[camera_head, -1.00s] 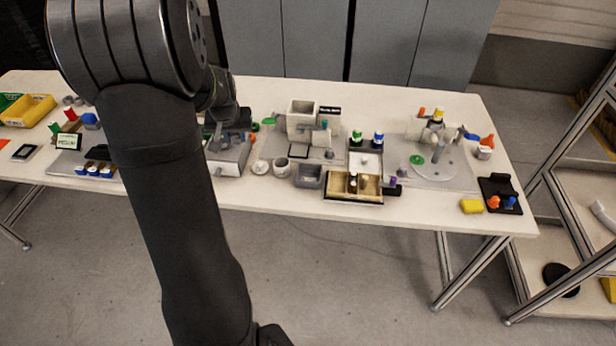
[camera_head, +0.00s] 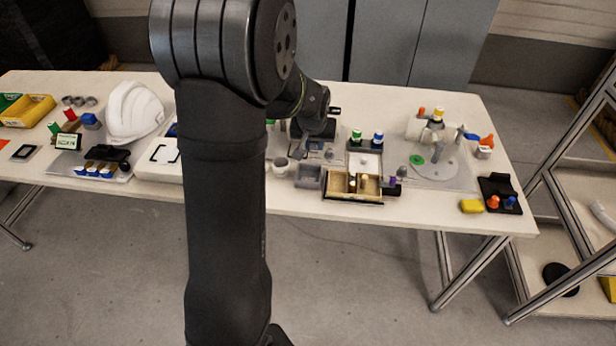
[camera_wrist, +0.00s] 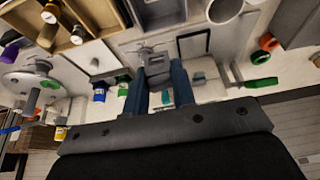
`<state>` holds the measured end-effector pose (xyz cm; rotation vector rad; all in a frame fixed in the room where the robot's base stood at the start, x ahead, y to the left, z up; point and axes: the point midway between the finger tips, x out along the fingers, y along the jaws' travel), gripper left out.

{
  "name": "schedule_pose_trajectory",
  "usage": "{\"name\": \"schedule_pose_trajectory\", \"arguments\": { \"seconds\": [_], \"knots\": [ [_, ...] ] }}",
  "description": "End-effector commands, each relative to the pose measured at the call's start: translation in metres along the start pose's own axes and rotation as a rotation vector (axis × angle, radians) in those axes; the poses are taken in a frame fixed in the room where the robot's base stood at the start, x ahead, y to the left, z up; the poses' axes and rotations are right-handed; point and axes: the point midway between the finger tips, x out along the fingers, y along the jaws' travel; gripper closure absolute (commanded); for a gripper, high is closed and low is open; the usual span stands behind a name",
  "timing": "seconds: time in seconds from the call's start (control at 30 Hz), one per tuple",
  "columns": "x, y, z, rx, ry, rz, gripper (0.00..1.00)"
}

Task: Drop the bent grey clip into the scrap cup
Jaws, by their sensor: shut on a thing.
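My gripper (camera_wrist: 160,74) points down over the middle of the table, and in the head view it (camera_head: 312,146) is partly hidden behind its own wrist. In the wrist view its two dark blue fingers are closed on a grey piece (camera_wrist: 156,65), which looks like the bent grey clip. The clip's exact shape is hard to make out. A small round whitish cup (camera_head: 280,168), which seems to be the scrap cup, stands left of a grey open bin (camera_head: 308,177). In the wrist view the cup (camera_wrist: 224,12) is at the top edge, apart from the gripper.
A wooden divided tray (camera_head: 340,198) stands right of the grey bin. Green-capped and blue-capped bottles (camera_head: 378,139) stand behind it. A white helmet shell (camera_head: 134,112) is at the left. A round grey plate (camera_head: 433,165) is at the right. The table's front strip is mostly clear.

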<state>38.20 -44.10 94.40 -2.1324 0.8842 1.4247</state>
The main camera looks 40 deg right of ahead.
Motion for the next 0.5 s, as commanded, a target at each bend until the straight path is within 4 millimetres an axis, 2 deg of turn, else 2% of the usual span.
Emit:
{"name": "schedule_pose_trajectory", "arguments": {
  "seconds": [0.2,0.5],
  "knots": [
    [0.023,0.0,0.01,0.0,-0.002,0.0,0.97],
    [0.032,0.0,0.013,-0.001,0.0,0.0,0.97]
  ]
}}
